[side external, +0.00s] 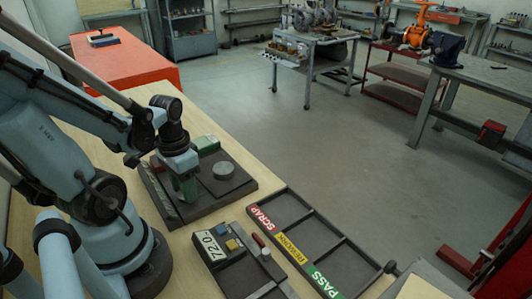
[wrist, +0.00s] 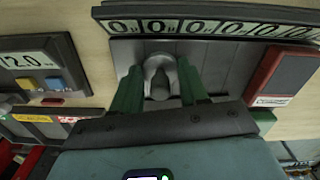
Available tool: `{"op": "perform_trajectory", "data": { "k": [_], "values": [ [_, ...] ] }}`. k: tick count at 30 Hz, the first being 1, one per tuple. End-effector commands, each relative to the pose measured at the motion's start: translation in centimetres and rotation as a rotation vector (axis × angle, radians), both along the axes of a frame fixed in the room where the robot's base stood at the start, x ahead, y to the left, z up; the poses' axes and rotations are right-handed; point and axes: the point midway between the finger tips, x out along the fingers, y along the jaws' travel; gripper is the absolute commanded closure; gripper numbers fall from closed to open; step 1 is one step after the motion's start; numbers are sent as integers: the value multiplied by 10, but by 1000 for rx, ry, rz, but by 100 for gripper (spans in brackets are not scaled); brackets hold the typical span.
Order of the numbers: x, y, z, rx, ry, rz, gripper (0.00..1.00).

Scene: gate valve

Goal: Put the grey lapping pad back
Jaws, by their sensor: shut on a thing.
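My gripper (side external: 186,190) points down over the left part of a dark fixture plate (side external: 240,187), its green fingers low near the plate. In the wrist view, the fingers (wrist: 162,88) are shut on a grey rounded piece (wrist: 160,70), which looks like the grey lapping pad. Its lower part is hidden by my gripper, and I cannot tell whether it touches the plate. In the wrist view it lies over a dark grey area below a strip of zeros (wrist: 210,27). A grey round disc (side external: 224,169) sits on the plate, right of my gripper.
A green block (side external: 207,143) is at the plate's back. A red-edged block (wrist: 283,75) lies right in the wrist view. A 72.0 display box (side external: 211,246) stands in front. A tray (side external: 340,238) with SCRAP and PASS labels lies right. Bare tabletop (side external: 232,145) shows behind the plate.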

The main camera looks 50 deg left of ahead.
Motion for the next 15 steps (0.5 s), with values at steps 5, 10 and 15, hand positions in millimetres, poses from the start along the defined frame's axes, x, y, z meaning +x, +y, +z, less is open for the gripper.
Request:
{"op": "perform_trajectory", "data": {
  "k": [5,10,15],
  "values": [
    [0,0,-2,0,0,0,41],
    [0,0,-2,0,0,0,31],
    [0,0,-2,0,0,0,31]
  ]
}}
